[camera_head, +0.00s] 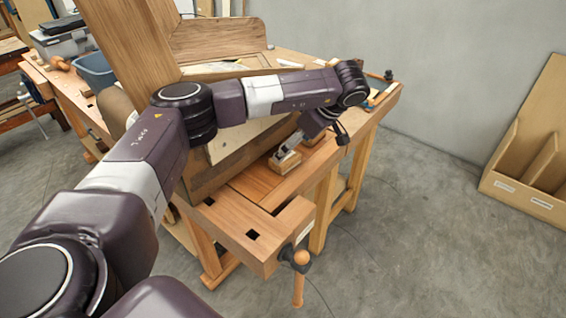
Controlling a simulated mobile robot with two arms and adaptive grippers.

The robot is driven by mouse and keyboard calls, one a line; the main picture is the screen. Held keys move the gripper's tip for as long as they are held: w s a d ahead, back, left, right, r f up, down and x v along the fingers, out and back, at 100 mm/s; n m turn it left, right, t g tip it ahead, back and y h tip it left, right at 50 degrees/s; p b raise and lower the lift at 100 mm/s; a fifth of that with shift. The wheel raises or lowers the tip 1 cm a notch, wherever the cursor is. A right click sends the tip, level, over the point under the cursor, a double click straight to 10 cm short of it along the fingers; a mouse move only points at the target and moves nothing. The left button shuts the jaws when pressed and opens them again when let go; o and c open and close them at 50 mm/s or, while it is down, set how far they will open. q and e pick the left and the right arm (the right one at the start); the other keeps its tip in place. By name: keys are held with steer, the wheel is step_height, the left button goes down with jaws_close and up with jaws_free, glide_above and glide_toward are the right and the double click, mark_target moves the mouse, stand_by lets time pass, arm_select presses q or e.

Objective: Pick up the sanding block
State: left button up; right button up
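A small wooden block that looks like the sanding block (285,178) lies on the workbench top (262,190), near its front right edge. My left arm comes in from the left, arches over the bench and bends down at the wrist. My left gripper (288,154) points down and left, with its fingertips at the top of the block. The fingers overlap the block in this view, so I cannot tell whether they grip it or only touch it. My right gripper is not in view.
Large curved wooden panels (215,40) stand on the bench's back left. A vise with a wooden handle (298,285) juts from the front corner. The floor to the right is clear up to a wooden rack (525,190).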

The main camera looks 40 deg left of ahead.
mark_target(285, 161)
arm_select(q)
steer(key=shift+a+f, duration=0.2)
steer(key=shift+f, duration=0.25)
steer(key=shift+a+f, duration=0.1)
steer(key=shift+f, duration=0.05)
steer(key=b+x, duration=0.3)
steer(key=x, duration=0.1)
steer(key=shift+b, duration=0.4)
steer(key=shift+w+a+f+b, duration=0.1)
steer(key=shift+a+f+b, duration=0.05)
steer(key=shift+f+b, duration=0.2)
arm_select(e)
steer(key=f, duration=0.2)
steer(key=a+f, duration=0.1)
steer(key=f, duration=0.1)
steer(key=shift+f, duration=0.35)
arm_select(q)
steer(key=shift+r, duration=0.1)
steer(key=c, duration=1.3)
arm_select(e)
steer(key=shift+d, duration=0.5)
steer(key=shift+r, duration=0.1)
